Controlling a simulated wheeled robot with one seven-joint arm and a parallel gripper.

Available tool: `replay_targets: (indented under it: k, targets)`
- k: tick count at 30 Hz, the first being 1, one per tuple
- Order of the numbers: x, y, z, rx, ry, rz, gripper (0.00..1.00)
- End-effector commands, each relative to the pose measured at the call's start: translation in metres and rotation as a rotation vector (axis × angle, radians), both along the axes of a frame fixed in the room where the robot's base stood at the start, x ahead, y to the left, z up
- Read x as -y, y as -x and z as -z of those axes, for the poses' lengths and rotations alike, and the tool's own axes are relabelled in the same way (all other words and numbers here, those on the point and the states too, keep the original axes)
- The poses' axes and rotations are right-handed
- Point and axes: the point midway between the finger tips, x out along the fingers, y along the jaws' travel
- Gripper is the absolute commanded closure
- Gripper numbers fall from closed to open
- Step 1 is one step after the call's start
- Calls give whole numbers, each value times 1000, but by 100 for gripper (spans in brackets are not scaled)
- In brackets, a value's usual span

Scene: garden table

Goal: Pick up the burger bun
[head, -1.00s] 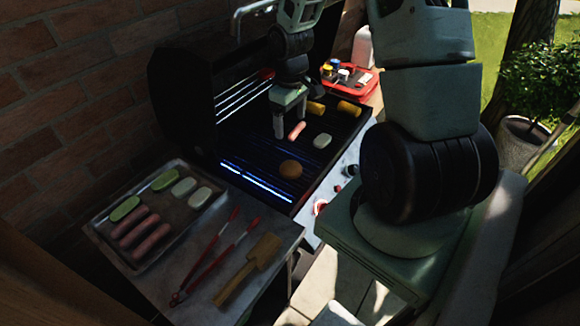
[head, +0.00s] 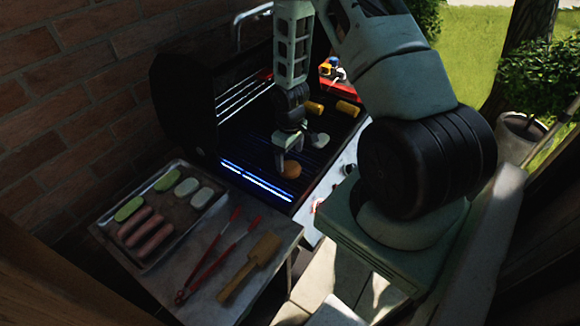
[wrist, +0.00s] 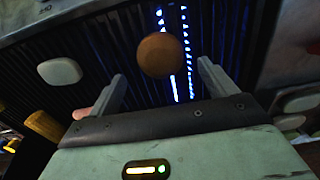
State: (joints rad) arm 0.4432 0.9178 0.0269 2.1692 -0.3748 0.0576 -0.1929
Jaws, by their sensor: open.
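The burger bun (head: 291,170) is round and brown and lies on the dark grill grate, near its front-left end in the head view. My gripper (head: 292,157) is open and empty, pointing down just above and behind the bun. In the wrist view the bun (wrist: 160,54) lies centred between the two fingers (wrist: 162,73), a little beyond their tips. The fingers look apart from it; the exact height gap cannot be told.
A pale oval piece (head: 320,139), a pink sausage (wrist: 80,112) and yellow corn (head: 347,108) are on the grate near my gripper. The raised grill lid (head: 185,105) stands at left. A tray (head: 143,264), red tongs (head: 208,268) and wooden spatula (head: 250,266) lie on the side shelf.

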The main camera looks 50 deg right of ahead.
Motion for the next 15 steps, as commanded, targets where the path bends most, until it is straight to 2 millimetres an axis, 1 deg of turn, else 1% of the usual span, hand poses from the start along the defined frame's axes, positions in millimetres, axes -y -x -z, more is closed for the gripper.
replay_targets:
  k: [9,15]
  targets:
    - [-1,1,33,-3,-1,0,16]
    - [0,1,40,-1,0,0,16]
